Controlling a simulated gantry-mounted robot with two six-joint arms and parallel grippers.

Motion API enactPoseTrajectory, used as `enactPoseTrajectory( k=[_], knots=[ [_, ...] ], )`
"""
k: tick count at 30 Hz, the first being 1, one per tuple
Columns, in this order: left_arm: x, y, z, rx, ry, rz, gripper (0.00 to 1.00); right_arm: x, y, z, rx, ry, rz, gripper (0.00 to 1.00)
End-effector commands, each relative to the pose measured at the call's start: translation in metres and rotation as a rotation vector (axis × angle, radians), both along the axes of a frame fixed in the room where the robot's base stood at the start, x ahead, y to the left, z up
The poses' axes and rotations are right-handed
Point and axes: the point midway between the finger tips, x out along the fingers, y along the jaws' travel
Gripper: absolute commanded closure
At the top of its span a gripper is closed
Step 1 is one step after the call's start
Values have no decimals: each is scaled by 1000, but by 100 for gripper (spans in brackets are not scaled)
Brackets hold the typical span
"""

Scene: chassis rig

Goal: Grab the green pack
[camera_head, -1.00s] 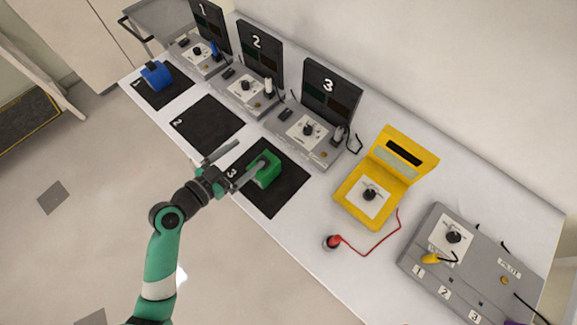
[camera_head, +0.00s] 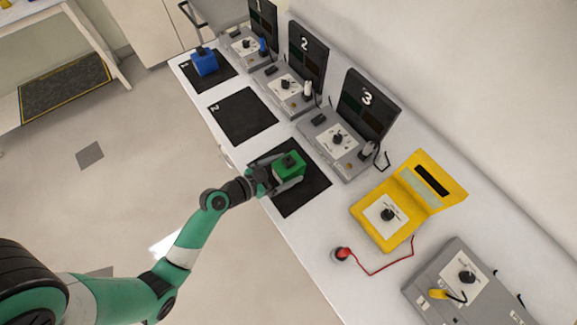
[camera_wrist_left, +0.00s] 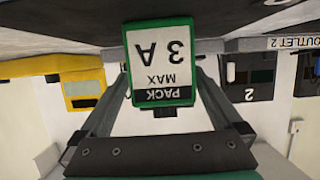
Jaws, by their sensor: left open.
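The green pack (camera_head: 290,168) stands on the black mat marked 3 (camera_head: 304,197). My left gripper (camera_head: 283,172) is at the pack, with its fingers on either side of it. In the left wrist view the pack (camera_wrist_left: 160,62) shows a white label reading "PACK MAX 3 A", upside down. It sits between the open fingers of my left gripper (camera_wrist_left: 163,95). Whether the fingers touch its sides is hard to tell. My right gripper is not in view.
A blue pack (camera_head: 204,62) stands on the far mat, and mat 2 (camera_head: 243,116) is empty. Grey stations with black boards, such as board 3 (camera_head: 366,104), line the back. A yellow meter (camera_head: 390,218) with a red lead (camera_head: 376,270) and a grey box (camera_head: 450,290) are to the right.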

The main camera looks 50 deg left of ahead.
Motion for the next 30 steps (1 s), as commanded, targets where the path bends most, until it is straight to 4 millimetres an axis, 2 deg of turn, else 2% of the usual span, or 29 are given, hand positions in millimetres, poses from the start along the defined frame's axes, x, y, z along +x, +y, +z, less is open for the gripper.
enactPoseTrajectory(
  k=[3,7,15,30],
  knots=[
    [22,1,-3,2,-1,-4,0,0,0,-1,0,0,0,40],
    [39,0,-11,0,-1,-2,0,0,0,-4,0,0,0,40],
    [42,0,-12,0,0,0,2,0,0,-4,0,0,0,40],
    [42,0,-11,1,0,0,92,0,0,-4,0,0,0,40]
  ],
)
